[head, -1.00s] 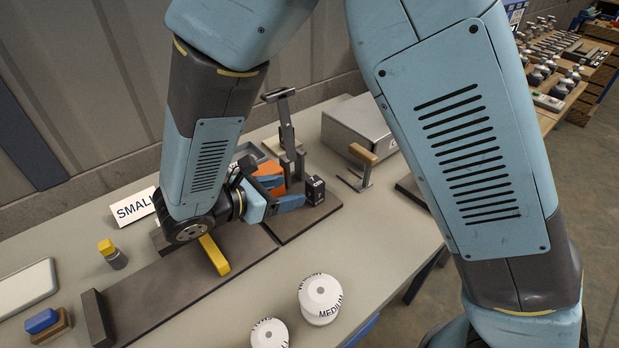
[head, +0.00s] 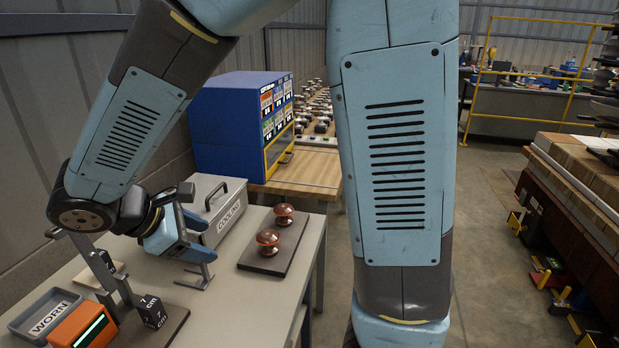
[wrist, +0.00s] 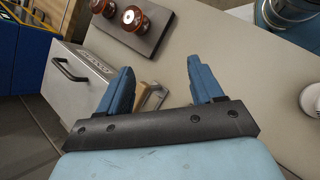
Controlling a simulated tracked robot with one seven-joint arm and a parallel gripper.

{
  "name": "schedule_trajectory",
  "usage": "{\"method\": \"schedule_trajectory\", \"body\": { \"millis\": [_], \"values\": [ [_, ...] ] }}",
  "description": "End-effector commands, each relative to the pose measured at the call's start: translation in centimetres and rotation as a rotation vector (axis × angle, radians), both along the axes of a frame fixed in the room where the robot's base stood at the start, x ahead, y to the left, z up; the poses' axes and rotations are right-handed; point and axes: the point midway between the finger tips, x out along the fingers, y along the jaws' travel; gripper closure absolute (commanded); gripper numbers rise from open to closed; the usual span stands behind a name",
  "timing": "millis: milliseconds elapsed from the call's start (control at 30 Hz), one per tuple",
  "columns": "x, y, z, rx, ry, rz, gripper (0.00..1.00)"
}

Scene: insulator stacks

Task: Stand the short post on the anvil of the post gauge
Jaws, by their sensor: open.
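Two brown glazed posts stand upright on a dark board, the nearer post (head: 267,238) and the farther post (head: 284,212). They also show in the wrist view, at its top, as one post (wrist: 133,16) and another cut by the edge (wrist: 99,5). I cannot tell which is shorter. My gripper (head: 204,240) is open and empty, left of the board and apart from both posts; its spread fingers show in the wrist view (wrist: 160,68). What looks like the post gauge, an orange box with a lit strip (head: 82,326) beside a metal upright, is at lower left. Its anvil is not clear.
A grey COOLING box (head: 217,207) stands behind my gripper. A small metal stand with a wooden handle (wrist: 150,97) is between my fingers in the wrist view, below them. A WORN tray (head: 45,314) and a black cube (head: 152,311) are left. The table's right edge is near the board.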

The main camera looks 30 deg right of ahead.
Motion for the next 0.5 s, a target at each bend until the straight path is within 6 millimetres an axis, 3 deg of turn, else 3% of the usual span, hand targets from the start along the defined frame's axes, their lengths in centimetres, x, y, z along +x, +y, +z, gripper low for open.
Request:
{"method": "schedule_trajectory", "body": {
  "millis": [200,500],
  "values": [
    [-0.5,-6.0,3.0,0.224,-0.083,-0.282,0.34],
    [-2.7,-12.2,6.3,0.525,-0.242,-0.643,0.34]
  ]
}}
